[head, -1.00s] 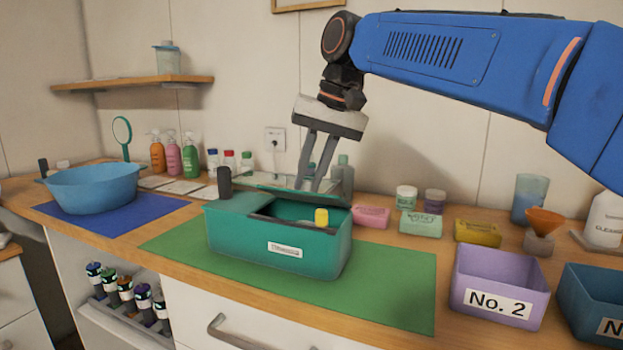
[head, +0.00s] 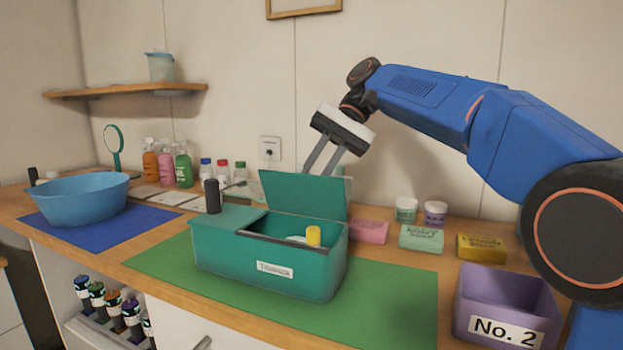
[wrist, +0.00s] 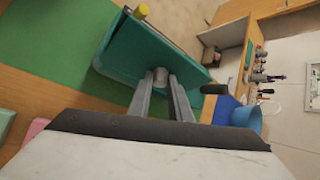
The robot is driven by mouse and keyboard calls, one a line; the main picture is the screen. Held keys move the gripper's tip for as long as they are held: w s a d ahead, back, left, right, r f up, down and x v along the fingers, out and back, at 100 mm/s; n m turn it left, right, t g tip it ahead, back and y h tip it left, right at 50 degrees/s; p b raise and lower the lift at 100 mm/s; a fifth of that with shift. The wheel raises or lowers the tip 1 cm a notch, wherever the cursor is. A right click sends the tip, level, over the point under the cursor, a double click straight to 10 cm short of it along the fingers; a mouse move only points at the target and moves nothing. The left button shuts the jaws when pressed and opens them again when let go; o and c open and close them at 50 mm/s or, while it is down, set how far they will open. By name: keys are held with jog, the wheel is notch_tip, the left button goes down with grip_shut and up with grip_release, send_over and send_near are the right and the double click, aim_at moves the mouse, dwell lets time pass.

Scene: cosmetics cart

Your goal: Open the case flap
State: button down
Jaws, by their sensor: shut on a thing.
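The teal case (head: 268,270) stands on the green mat, its right compartment open at the top. Its flap (head: 305,196) stands raised, nearly upright, at the back edge of that compartment. My gripper (head: 318,168) is behind the flap, which hides its fingertips in the head view. In the wrist view, my gripper (wrist: 161,86) has a small grey round knob (wrist: 160,75) between its fingers, against the flap's teal outer face (wrist: 140,62). A yellow-capped item (head: 313,236) shows inside the case.
A black upright item (head: 212,196) stands at the case's left end. Pink (head: 368,231) and mint (head: 421,237) soap bars and jars (head: 406,210) are to the right. The green mat (head: 385,300) is clear in front and to the right.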

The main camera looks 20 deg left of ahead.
dwell(0.5)
jog(key=c, duration=1.6)
grip_release()
